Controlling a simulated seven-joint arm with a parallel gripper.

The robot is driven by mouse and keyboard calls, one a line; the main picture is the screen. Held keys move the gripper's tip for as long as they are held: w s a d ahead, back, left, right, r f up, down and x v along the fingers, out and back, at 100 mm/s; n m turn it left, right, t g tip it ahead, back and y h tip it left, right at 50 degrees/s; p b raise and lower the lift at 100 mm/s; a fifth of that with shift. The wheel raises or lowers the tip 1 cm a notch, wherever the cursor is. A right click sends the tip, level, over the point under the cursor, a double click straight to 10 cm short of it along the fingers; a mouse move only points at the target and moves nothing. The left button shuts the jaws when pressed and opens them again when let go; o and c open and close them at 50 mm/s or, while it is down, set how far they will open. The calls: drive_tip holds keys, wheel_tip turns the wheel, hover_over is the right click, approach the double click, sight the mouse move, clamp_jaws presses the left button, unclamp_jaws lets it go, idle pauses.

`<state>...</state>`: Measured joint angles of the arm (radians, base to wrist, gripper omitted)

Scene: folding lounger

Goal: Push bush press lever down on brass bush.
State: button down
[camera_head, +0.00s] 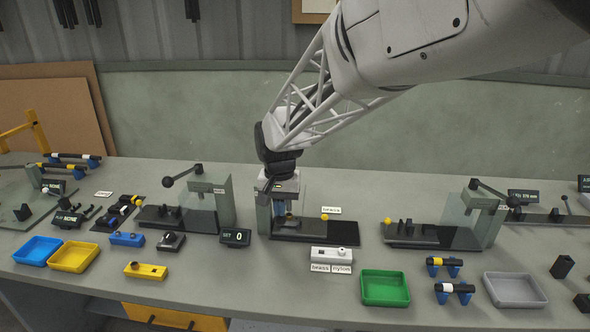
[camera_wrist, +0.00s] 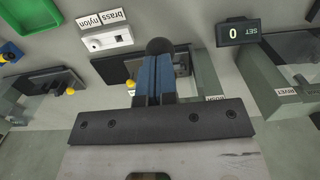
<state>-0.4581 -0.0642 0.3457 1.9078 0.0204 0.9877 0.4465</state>
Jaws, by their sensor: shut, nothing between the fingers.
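The bush press (camera_head: 264,215) stands at the middle of the bench with a dark base (camera_head: 335,232); it also shows in the wrist view (camera_wrist: 207,75). My gripper (camera_head: 281,210) is at the press, its body covering much of the press's upper part in the head view. In the wrist view my gripper's blue fingers (camera_wrist: 155,62) are shut together and empty. The black ball knob of the lever (camera_wrist: 158,46) shows just at the fingertips; I cannot tell whether they touch. The brass bush is hidden or too small to tell apart.
A white selector box (camera_head: 331,255) and green tray (camera_head: 385,288) lie in front. A SET display (camera_head: 235,237) and the rivet press (camera_head: 217,200) stand left; another press (camera_head: 455,225) stands right.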

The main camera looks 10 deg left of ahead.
wheel_tip(320, 180, up, 9)
drive_tip(key=shift+w+r, duration=0.15)
drive_tip(key=shift+w, duration=0.05)
idle(1.1)
drive_tip(key=shift+r, duration=0.15)
idle(0.5)
wheel_tip(320, 180, up, 7)
idle(0.8)
drive_tip(key=shift+w, duration=0.1)
drive_tip(key=s+d+f+t, duration=0.1)
drive_tip(key=s+d, duration=0.6)
drive_tip(key=d, duration=0.2)
drive_tip(key=s+d+f+t, duration=0.1)
drive_tip(key=s+d, duration=0.5)
drive_tip(key=d, duration=0.4)
drive_tip(key=s+d+f, duration=0.4)
drive_tip(key=s+d, duration=0.1)
drive_tip(key=s, duration=0.3)
drive_tip(key=s+d+f+t, duration=0.1)
drive_tip(key=s+d+f, duration=0.3)
drive_tip(key=s, duration=0.4)
drive_tip(key=shift+d, duration=0.7)
